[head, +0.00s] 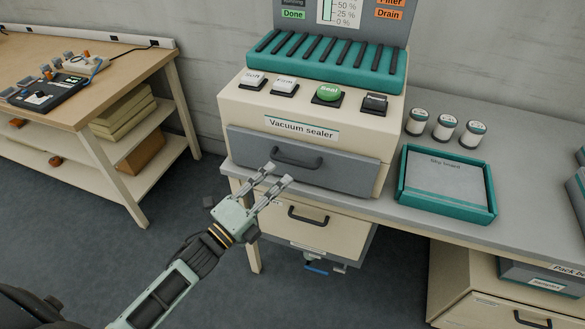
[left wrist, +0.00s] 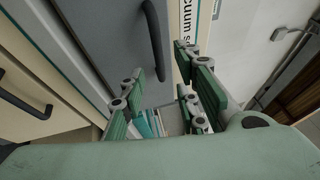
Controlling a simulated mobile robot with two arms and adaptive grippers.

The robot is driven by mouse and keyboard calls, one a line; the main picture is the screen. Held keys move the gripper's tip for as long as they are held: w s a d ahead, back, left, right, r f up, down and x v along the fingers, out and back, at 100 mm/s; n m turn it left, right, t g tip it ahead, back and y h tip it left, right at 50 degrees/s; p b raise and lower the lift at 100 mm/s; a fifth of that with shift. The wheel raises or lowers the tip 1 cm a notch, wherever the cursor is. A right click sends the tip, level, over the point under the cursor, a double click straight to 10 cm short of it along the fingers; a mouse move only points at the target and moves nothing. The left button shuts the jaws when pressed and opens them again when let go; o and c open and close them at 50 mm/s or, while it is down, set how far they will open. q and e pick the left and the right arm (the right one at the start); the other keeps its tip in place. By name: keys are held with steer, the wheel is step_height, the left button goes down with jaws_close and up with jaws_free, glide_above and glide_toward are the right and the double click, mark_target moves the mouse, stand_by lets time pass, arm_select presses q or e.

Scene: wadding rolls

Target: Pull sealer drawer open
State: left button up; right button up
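The vacuum sealer (head: 230,105) is a cream box on the grey bench. Its wide grey drawer (head: 345,172) has a dark bar handle (head: 298,157) and sits under the "Vacuum sealer" label. The drawer looks shut or nearly so. My left gripper (head: 280,174) is open and empty, just in front of the drawer's lower left part, below the handle. In the left wrist view the handle (left wrist: 153,42) stands just beyond and between the parted fingertips (left wrist: 160,62). I cannot tell whether they touch it. My right gripper is not in view.
Below the bench top is a cream drawer with its own handle (head: 307,217). A teal-rimmed tray (head: 404,205) and three small jars (head: 445,128) are on the bench to the right. A wooden table (head: 130,75) stands at the left, with open floor between.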

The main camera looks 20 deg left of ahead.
mark_target(292, 167)
arm_select(q)
steer(key=p+x, duration=0.1)
steer(key=x, duration=0.5)
steer(key=shift+w+f, duration=0.1)
steer(key=shift+w, duration=0.1)
jaws_close()
stand_by(0.4)
